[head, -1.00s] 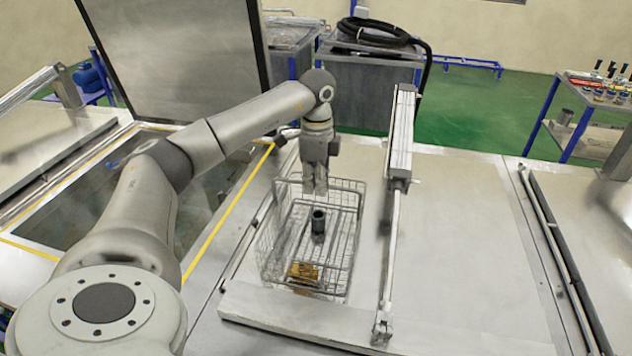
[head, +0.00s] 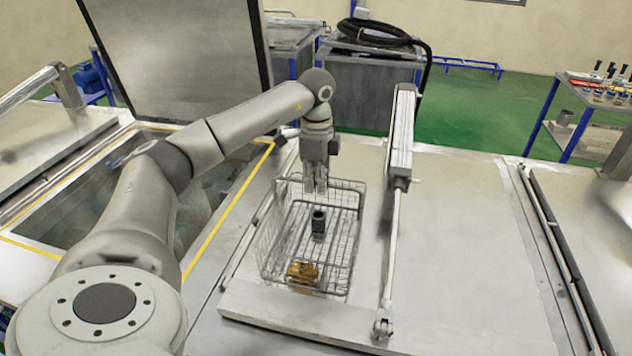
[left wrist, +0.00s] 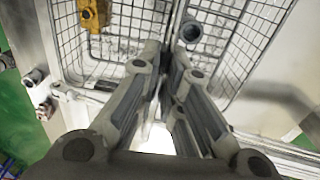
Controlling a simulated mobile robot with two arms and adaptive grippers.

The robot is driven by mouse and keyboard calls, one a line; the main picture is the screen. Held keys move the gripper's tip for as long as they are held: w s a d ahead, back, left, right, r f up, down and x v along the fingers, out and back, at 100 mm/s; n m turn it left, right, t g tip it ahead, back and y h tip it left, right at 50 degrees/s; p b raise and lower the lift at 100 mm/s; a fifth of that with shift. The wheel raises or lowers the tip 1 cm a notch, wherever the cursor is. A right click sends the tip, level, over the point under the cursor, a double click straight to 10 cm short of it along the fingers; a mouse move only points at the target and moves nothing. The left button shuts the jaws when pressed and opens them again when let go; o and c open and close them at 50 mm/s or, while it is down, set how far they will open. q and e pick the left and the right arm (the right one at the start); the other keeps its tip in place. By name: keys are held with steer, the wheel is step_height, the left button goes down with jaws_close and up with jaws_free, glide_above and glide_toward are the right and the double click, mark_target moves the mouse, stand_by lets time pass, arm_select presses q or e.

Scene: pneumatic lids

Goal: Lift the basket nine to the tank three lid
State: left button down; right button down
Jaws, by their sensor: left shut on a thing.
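The wire basket (head: 352,215) rests on the flat closed metal lid (head: 470,270), left of the pneumatic cylinder. It holds a dark grey cylindrical part (head: 318,222) and an orange-brown part (head: 302,273). My left gripper (head: 316,188) is at the basket's far rim, pointing down. In the left wrist view the fingers (left wrist: 170,62) are closed together at the near wire rim, with the basket mesh (left wrist: 128,22) beyond. The exact grip point on the wire is hidden by the fingers. My right gripper is not in view.
An open tank (head: 100,195) with yellow edging lies to the left, its lid (head: 175,50) raised. The pneumatic cylinder (head: 401,140) and its rod stand close right of the basket. A blue-framed table (head: 600,105) with small items stands at the far right.

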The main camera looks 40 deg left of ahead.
arm_select(q)
steer(key=shift+s+d+f, duration=0.2)
steer(key=shift+d+f, duration=0.05)
steer(key=shift+f, duration=0.35)
steer(key=c, duration=1.7)
jaws_free()
steer(key=shift+c, duration=0.2)
steer(key=shift+o, duration=1.2)
steer(key=shift+w+a, duration=0.1)
steer(key=shift+w, duration=0.15)
steer(key=shift+s+r, duration=0.1)
steer(key=shift+s, duration=0.05)
step_height(320, 180, up, 24)
steer(key=p, duration=0.3)
steer(key=shift+w+p, duration=0.3)
